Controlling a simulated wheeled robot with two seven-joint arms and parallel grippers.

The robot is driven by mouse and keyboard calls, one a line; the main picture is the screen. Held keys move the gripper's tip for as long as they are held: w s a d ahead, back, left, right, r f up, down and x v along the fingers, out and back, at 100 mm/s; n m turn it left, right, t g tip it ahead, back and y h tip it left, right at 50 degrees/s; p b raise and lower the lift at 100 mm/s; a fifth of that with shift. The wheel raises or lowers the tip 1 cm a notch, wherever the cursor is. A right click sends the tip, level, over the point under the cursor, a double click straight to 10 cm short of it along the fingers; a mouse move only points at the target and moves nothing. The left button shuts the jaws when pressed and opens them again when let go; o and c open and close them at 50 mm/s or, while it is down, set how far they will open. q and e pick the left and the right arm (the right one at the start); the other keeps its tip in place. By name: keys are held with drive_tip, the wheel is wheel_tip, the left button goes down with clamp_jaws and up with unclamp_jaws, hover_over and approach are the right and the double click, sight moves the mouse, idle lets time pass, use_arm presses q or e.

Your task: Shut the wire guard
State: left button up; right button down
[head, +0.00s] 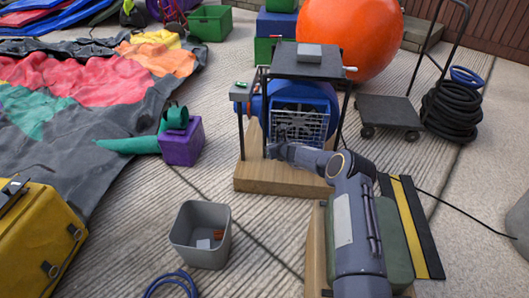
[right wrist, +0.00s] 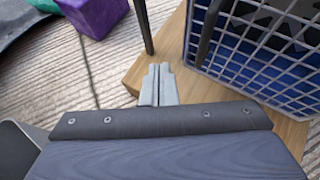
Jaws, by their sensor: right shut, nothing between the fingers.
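The wire guard (head: 303,122) is a pale grid at the front of the blue blower (head: 262,104), which stands on a wooden base (head: 262,180). In the right wrist view the guard (right wrist: 262,52) fills the upper right, with blue surface behind its wires. I cannot tell how far it stands off the blower. My right gripper (head: 273,151) is shut and empty, low at the guard's left side. In the right wrist view its fingers (right wrist: 158,86) are together over the wooden base, left of the guard's lower corner and apart from it. My left gripper is out of view.
A black frame (head: 310,68) with a grey box on top stands over the blower. A purple block (head: 182,143) and grey bin (head: 202,236) are to the left. A flat trolley (head: 388,112) and black hose coil (head: 452,112) are to the right.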

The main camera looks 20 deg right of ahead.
drive_tip(key=s+a+r+n+y+b, duration=0.1)
drive_tip(key=s+a+r+n+y, duration=0.1)
drive_tip(key=s+a+r+n, duration=0.6)
drive_tip(key=s+a+r+n+g+y+b, duration=0.1)
drive_tip(key=s+a+r+n, duration=0.3)
drive_tip(key=r, duration=0.5)
drive_tip(key=s+a+r+n+y+b, duration=0.1)
drive_tip(key=s+a+r+n+y, duration=0.1)
drive_tip(key=s+a+r+n, duration=0.5)
drive_tip(key=s+d+n+g+h+p, duration=0.1)
drive_tip(key=s+d+n+g, duration=0.4)
drive_tip(key=s, duration=1.4)
drive_tip(key=s+n+h+p, duration=0.1)
drive_tip(key=s+n, duration=0.8)
drive_tip(key=s, duration=0.9)
wheel_tip(320, 180, up, 38)
drive_tip(key=p, duration=3.8)
drive_tip(key=shift+s+d+f, duration=0.15)
